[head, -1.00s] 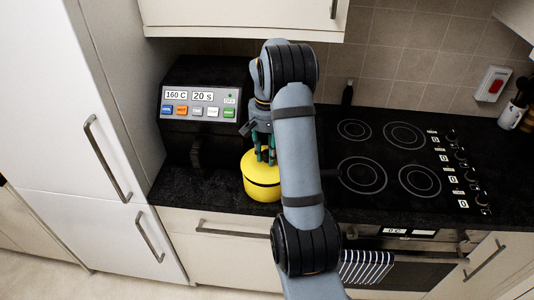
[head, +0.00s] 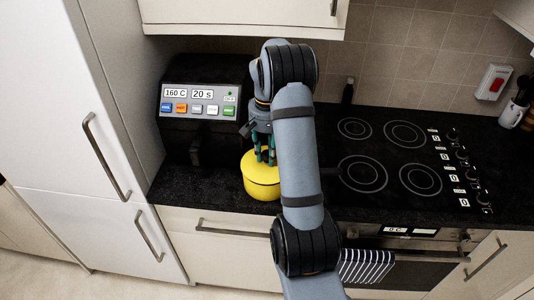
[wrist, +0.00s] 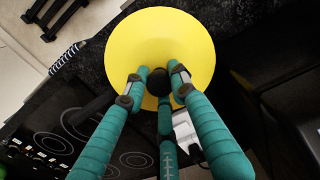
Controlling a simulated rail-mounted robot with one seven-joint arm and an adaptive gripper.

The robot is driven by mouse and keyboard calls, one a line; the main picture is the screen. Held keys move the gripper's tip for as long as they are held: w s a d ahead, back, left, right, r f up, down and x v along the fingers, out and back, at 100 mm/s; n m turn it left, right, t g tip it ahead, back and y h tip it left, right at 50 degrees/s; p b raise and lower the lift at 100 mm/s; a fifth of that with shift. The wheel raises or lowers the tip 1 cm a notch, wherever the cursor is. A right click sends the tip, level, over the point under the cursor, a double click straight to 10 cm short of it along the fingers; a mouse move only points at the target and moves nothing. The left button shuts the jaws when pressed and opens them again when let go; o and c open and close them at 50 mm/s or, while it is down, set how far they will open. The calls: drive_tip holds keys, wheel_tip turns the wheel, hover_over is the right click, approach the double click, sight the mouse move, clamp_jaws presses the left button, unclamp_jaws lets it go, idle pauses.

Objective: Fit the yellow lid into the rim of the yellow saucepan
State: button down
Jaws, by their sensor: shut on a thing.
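The yellow saucepan (head: 262,190) stands on the black worktop, left of the hob. The yellow lid (head: 250,165) lies level on top of it, with no clear gap between lid edge and rim on the visible side. From above, the lid (wrist: 185,35) is a full disc that hides the saucepan in the wrist view. My gripper (head: 265,157) is over the lid with its teal fingers pointing down. In the wrist view my gripper (wrist: 158,84) is shut around the lid's black knob (wrist: 158,82). The far side of the rim is hidden.
A black appliance with a button panel (head: 200,103) stands behind and left of the saucepan. The hob (head: 390,160) is to the right. A tall white cupboard (head: 75,120) bounds the left side, and the worktop's front edge is close to the saucepan.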

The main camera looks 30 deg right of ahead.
sight(267, 153)
drive_tip(key=shift+f+b, duration=0.45)
drive_tip(key=shift+f, duration=0.15)
drive_tip(key=c, duration=1.4)
unclamp_jaws()
drive_tip(key=shift+o, duration=0.2)
wheel_tip(267, 153, up, 12)
